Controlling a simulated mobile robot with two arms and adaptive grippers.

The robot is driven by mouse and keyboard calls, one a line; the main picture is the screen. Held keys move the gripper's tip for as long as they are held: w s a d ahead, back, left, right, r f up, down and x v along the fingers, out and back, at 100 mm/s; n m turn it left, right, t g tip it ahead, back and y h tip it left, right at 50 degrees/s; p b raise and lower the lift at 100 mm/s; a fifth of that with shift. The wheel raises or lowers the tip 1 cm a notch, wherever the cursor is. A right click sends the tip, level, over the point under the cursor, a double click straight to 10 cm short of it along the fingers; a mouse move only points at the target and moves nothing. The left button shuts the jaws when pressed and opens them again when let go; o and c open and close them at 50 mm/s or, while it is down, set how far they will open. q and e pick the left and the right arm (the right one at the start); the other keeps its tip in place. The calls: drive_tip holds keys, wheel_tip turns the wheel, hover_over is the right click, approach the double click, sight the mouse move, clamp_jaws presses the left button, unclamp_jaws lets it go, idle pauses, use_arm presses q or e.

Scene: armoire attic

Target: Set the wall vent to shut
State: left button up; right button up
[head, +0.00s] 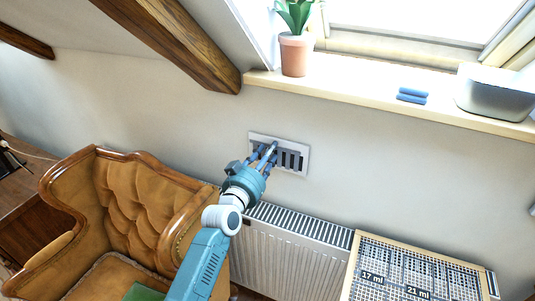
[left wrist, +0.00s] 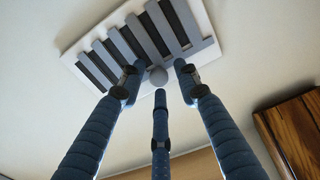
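The wall vent (head: 292,158) is a pale rectangular plate on the white wall above the radiator. In the left wrist view the vent (left wrist: 118,42) has grey slats with dark gaps between them. A small round grey knob (left wrist: 158,75) sits at the plate's lower edge. My left gripper (head: 267,150) is at the vent and covers part of its left side in the head view. In the left wrist view its three blue fingers (left wrist: 158,82) are spread around the knob, with room between the side fingertips and it. Whether any finger touches the knob is unclear. My right gripper is not in view.
A white radiator (head: 285,255) stands below the vent, with a tan armchair (head: 135,205) to its left and a gridded panel (head: 400,270) to its right. The sill (head: 350,88) above holds a potted plant (head: 295,50), blue items (head: 412,96) and a grey box (head: 495,92).

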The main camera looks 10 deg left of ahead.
use_arm(q)
clamp_jaws()
drive_tip(key=shift+s+d+r+p, duration=0.15)
drive_tip(key=shift+d+p, duration=0.4)
drive_tip(key=shift+d, duration=0.25)
drive_tip(key=shift+o, duration=1)
unclamp_jaws()
drive_tip(key=shift+d, duration=0.1)
drive_tip(key=shift+o, duration=0.4)
drive_tip(key=shift+d, duration=0.1)
drive_tip(key=shift+s, duration=0.15)
